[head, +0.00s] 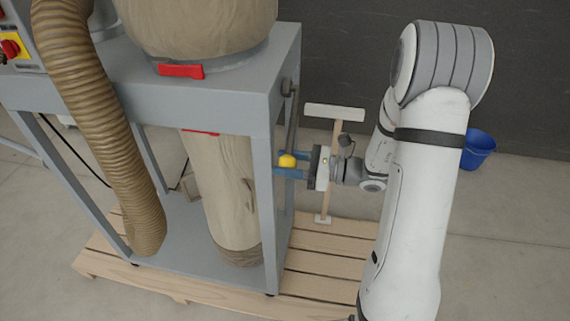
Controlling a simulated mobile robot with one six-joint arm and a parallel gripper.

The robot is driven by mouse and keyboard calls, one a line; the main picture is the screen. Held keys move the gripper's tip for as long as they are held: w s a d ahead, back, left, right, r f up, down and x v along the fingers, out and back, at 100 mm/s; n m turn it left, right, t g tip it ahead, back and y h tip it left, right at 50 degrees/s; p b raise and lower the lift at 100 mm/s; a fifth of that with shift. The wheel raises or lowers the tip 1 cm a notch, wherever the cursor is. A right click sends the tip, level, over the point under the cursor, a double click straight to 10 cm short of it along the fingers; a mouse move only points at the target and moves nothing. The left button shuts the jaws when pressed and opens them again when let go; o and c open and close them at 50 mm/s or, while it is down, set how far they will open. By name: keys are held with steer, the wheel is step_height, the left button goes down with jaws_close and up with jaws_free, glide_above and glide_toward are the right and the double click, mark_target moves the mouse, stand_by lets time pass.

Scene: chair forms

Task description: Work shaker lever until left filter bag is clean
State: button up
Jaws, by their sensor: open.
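The shaker lever is a grey rod (292,108) on the right side of the grey frame, hanging down to a yellow knob (287,161). My gripper (284,164) is open, its blue fingers around the knob; whether they touch it is not clear. A tan filter bag (197,22) bulges on top of the frame, its upper part cut off by the picture edge. I cannot tell which is the left bag or how clean either is.
A ribbed tan hose (88,110) runs down the left. The grey frame (200,103) stands on a wooden pallet (320,262). A wooden-handled tool with a white head (335,112) stands behind my gripper. A blue bucket (478,148) is at right. Floor at lower right is clear.

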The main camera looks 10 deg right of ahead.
steer(key=shift+w+d+f+b, duration=0.15)
steer(key=shift+w+f+b, duration=0.1)
steer(key=shift+w+f, duration=0.25)
steer(key=shift+w+d+f+b, duration=0.1)
steer(key=shift+w+f+b, duration=0.15)
steer(key=shift+f, duration=0.4)
steer(key=shift+w, duration=0.2)
steer(key=w+f, duration=0.1)
steer(key=w+d+f+b, duration=0.1)
steer(key=w, duration=0.1)
steer(key=w+f+b, duration=0.1)
steer(key=shift+w+d+f, duration=0.1)
steer(key=shift+w+d, duration=0.15)
steer(key=shift+d, duration=0.05)
steer(key=w, duration=0.1)
steer(key=w+f, duration=0.1)
steer(key=w+d, duration=0.1)
steer(key=shift+w+f+b, duration=0.2)
steer(key=shift+w+b, duration=0.05)
steer(key=shift+b, duration=0.15)
